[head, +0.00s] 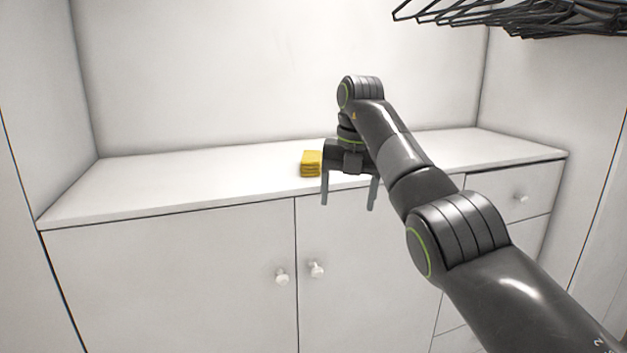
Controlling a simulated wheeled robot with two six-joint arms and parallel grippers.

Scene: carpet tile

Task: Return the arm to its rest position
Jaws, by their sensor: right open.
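My right arm reaches in from the lower right of the head view and bends down at its wrist. My right gripper (349,195) points downward in front of the counter's front edge, with its two fingers apart and nothing between them. A small folded yellow cloth-like stack (311,163) sits on the white counter, just left of the gripper and apart from its fingers as far as I can tell. My left gripper is not in view.
The white counter (180,185) is bare to the left. Below it are cabinet doors with round knobs (281,277) and drawers (515,190) at the right. A black wire rack (530,15) hangs at the top right. White walls close in the back and sides.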

